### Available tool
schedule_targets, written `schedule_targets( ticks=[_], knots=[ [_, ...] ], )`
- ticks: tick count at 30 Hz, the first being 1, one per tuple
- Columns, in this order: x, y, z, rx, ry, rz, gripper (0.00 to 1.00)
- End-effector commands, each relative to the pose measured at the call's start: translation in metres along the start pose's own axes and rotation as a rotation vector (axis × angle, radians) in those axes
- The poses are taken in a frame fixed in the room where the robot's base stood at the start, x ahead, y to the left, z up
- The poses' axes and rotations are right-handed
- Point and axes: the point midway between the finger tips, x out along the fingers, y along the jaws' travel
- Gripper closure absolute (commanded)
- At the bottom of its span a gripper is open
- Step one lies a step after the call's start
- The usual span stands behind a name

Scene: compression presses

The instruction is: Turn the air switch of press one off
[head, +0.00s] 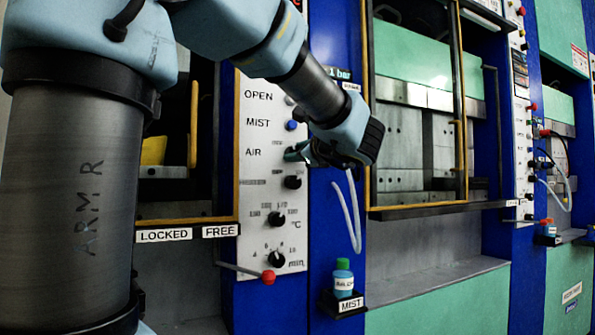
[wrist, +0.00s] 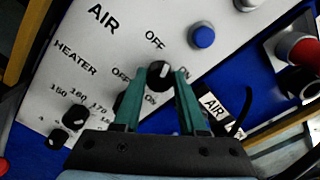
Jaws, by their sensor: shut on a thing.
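The air switch is a black rotary knob (wrist: 160,76) on the white control panel (head: 257,215) of the near press. In the wrist view it sits between the green fingertips of my gripper (wrist: 161,74), which is shut on it. Its white mark points roughly up in that view, with OFF printed above it and ON to its right, partly hidden by a finger. In the head view my gripper (head: 297,153) reaches the panel beside the AIR label (head: 253,153), and the wrist hides most of the knob.
A blue button (head: 291,125) is by the MIST label; it also shows in the wrist view (wrist: 202,36). The black heater knob (head: 292,182) is just below the air switch. A red-knobbed lever (head: 268,277) sticks out lower. A green-capped bottle (head: 343,278) stands on a bracket.

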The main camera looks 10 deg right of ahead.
Motion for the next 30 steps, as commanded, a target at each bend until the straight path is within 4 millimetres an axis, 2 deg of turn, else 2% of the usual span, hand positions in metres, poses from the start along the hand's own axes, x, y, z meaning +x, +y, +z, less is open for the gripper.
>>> schedule_targets(
  ticks=[7,21,22,30],
  knots=[
    [0.0002,0.0019,-0.0015,-0.069,0.001,0.002,1.00],
    [0.0002,0.0006,-0.0002,-0.082,0.001,0.002,1.00],
    [0.0002,0.0006,-0.0002,-0.082,0.001,0.002,0.58],
    [0.0002,0.0005,-0.0002,-0.081,0.001,0.001,0.29]
  ],
)
